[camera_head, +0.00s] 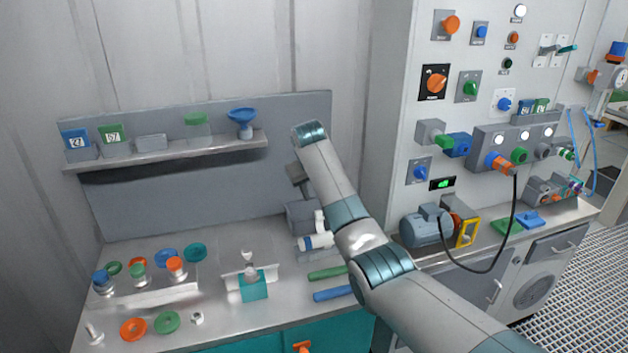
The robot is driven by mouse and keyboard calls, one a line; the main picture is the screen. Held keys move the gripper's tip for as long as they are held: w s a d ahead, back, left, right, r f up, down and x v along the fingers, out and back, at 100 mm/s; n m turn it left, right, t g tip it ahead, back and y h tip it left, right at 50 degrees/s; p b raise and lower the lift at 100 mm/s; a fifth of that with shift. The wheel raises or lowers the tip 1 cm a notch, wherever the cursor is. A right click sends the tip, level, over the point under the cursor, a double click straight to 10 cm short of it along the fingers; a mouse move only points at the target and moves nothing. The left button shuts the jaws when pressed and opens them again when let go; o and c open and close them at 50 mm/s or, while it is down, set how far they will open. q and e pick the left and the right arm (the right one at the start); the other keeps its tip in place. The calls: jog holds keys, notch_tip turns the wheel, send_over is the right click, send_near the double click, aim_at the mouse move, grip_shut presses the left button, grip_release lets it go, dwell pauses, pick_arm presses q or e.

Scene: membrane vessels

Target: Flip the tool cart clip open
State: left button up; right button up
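A teal cabinet (342,333) forms the front under the left worktop, with an orange latch-like part (302,347) at the bottom edge of the view. This orange part may be the tool cart clip; it is cut off, and I cannot tell whether it is open. My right arm comes in from the lower right and rises across the middle. Its gripper (298,178) seems to be the dark part beyond the arm's far end, above the worktop and well away from the orange part. Its fingers are not clear. My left gripper is out of view.
The worktop (225,318) carries coloured caps and rings, a teal block (253,290), and a green (327,273) and a blue handle (332,293). A shelf (170,152) with small containers is behind. A control panel (480,130) and a blue motor (425,228) stand right.

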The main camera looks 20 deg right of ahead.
pick_arm(q)
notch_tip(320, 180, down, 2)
jog(key=shift+b, duration=0.8)
pick_arm(e)
jog(key=v, duration=0.6)
jog(key=shift+r, duration=0.35)
jog(key=shift+s, duration=0.15)
jog(key=shift+c, duration=0.5)
